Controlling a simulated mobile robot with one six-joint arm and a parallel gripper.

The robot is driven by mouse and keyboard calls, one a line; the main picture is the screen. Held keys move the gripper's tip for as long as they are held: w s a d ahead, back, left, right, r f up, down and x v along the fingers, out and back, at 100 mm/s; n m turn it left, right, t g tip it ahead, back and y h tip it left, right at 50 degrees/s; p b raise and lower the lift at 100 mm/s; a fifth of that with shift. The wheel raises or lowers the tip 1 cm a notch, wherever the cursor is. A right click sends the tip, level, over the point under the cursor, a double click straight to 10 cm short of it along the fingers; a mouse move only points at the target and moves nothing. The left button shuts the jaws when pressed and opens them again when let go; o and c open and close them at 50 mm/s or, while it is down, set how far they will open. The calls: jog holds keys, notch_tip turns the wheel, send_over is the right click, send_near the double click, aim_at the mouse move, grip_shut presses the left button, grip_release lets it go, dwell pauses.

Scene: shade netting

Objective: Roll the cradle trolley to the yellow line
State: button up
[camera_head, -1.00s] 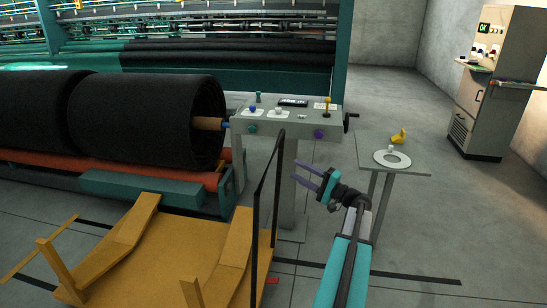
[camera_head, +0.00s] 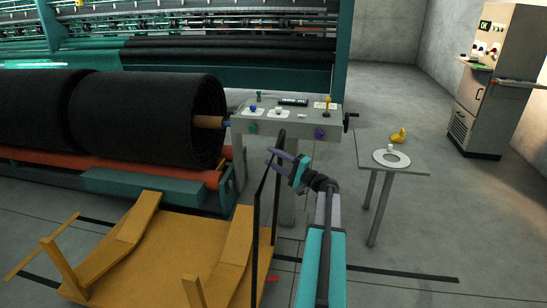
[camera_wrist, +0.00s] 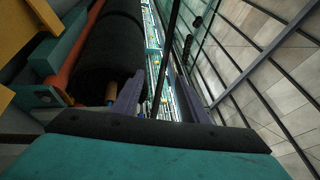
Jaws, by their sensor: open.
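The cradle trolley is a low yellow platform (camera_head: 165,257) with sloped wedges and short posts, at the front left in the head view. Its tall black handle frame (camera_head: 256,235) rises along its right side. My gripper (camera_head: 272,158) is open beside the upper part of the handle frame. In the wrist view, a black bar (camera_wrist: 166,60) shows between the two purple fingers (camera_wrist: 158,88). I cannot tell whether they touch it.
Large black netting rolls (camera_head: 150,115) lie on red rollers behind the trolley. A grey control bench (camera_head: 290,122) stands behind my gripper. A small table (camera_head: 410,165) with a white ring stands to the right. A cabinet (camera_head: 480,105) stands at the far right. Floor (camera_head: 440,230) is clear at right.

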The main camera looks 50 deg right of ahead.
jog(key=shift+w, duration=0.2)
grip_shut()
jog(key=shift+a, duration=0.1)
